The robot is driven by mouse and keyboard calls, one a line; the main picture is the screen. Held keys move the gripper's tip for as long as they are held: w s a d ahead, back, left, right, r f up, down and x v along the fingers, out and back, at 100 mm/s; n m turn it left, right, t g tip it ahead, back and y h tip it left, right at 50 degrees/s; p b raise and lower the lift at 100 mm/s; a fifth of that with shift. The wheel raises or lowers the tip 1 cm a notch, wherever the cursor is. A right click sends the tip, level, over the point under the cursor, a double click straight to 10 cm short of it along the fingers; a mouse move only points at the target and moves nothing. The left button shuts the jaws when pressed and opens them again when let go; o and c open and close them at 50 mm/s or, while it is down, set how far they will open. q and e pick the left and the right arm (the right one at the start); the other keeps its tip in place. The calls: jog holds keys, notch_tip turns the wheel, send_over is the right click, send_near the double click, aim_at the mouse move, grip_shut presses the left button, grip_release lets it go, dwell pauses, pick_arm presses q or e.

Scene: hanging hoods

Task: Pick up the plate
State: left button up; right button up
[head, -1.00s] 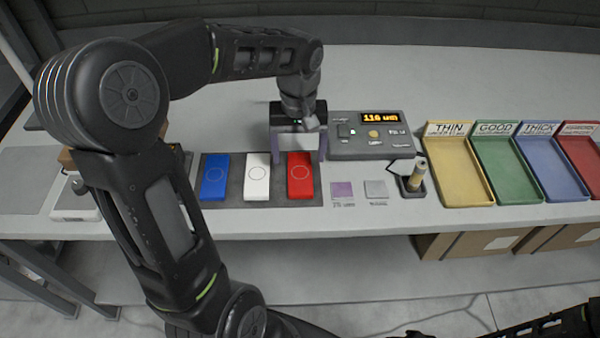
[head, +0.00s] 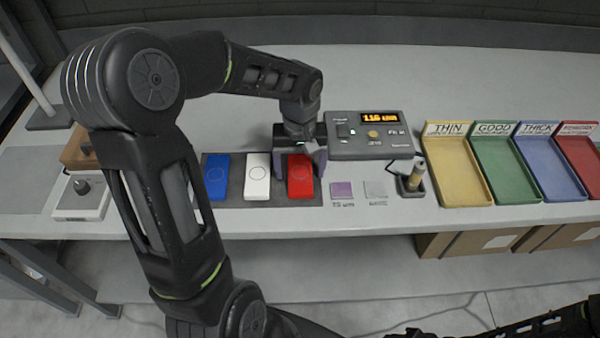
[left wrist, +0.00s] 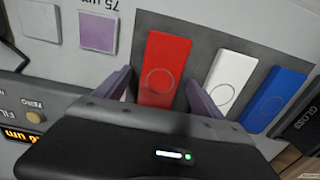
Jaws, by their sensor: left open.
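Three flat plates lie side by side on a dark mat (head: 236,197): a blue plate (head: 216,177), a white plate (head: 257,177) and a red plate (head: 300,177). Each has a faint circle on its face. My left gripper (head: 300,172) is open and empty over the red plate. Its two fingers are on either side of that plate, pointing down. In the left wrist view the red plate (left wrist: 164,75) shows between the fingers (left wrist: 160,85), its lower end hidden by the gripper body. I cannot tell whether the fingertips touch the mat.
A gauge box (head: 370,137) with a lit orange display stands right of the gripper. In front of it are a purple square (head: 341,189), a grey square (head: 375,189) and a small holder (head: 412,187). Labelled trays, including a yellow one (head: 456,172), stand farther right.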

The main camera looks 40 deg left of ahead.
aim_at(300, 172)
pick_arm(q)
jog(key=shift+c, duration=0.2)
jog(key=c, duration=1.6)
jog(key=shift+o, duration=0.2)
notch_tip(300, 172, up, 10)
jog(key=shift+b, duration=0.3)
